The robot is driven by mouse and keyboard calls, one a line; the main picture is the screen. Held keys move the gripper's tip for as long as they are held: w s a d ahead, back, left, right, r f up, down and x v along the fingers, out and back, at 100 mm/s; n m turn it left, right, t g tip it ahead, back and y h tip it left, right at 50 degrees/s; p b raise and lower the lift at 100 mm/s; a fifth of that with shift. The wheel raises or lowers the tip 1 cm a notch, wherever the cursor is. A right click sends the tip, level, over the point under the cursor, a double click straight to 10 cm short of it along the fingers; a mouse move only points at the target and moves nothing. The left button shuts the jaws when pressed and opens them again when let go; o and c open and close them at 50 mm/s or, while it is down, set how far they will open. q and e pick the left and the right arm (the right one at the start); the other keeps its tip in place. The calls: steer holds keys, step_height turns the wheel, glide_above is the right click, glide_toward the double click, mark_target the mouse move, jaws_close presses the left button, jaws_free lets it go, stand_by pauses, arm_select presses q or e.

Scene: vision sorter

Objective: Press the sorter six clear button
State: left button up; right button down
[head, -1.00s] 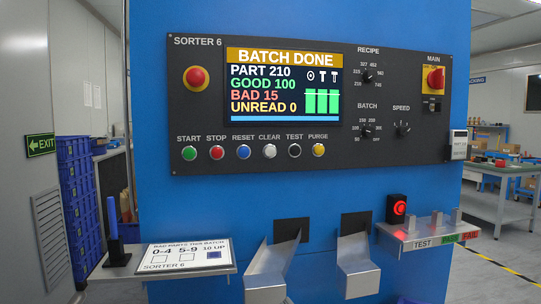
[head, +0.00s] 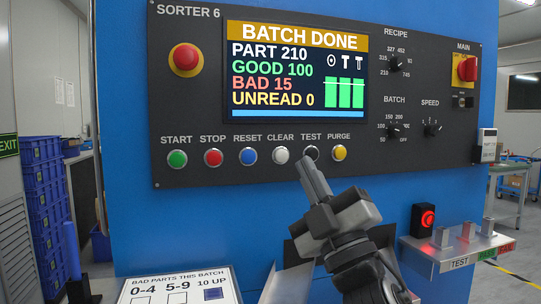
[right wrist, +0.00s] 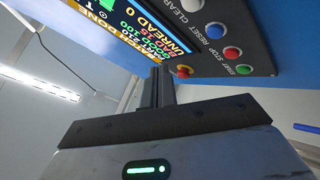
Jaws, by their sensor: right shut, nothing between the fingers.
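The white clear button (head: 280,155) sits under the CLEAR label on the dark SORTER 6 panel (head: 200,120), between the blue reset button (head: 248,156) and the black test button (head: 311,153). It also shows at the top edge of the right wrist view (right wrist: 192,5). My right gripper (head: 304,163) is shut and empty. In the head view its tips are just right of and below the clear button, at the lower left of the test button. I see no contact with the clear button; the depth gap to the panel is unclear. My left gripper is out of view.
The screen (head: 296,70) reads BATCH DONE, BAD 15. A red stop knob (head: 186,57) and a yellow purge button (head: 339,153) are on the panel. A card (head: 180,290) lies below left; a shelf (head: 430,255) with a red-lit box (head: 424,218) juts out below right.

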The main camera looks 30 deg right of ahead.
steer(key=w+d+b, duration=0.1)
steer(key=w+d, duration=0.1)
steer(key=w, duration=0.6)
stand_by(0.4)
steer(key=shift+w, duration=0.1)
stand_by(1.9)
steer(key=shift+w+d+b, duration=0.15)
steer(key=shift+w+b, duration=0.15)
steer(key=shift+w, duration=0.4)
stand_by(0.7)
steer(key=shift+s, duration=0.8)
steer(key=shift+s+a+p, duration=0.2)
steer(key=shift+s+a, duration=0.05)
steer(key=shift+s, duration=0.55)
steer(key=shift+s+a+p, duration=0.2)
steer(key=shift+s, duration=0.65)
steer(key=shift+s+a+p, duration=0.2)
steer(key=shift+s+a, duration=0.05)
steer(key=shift+s, duration=0.55)
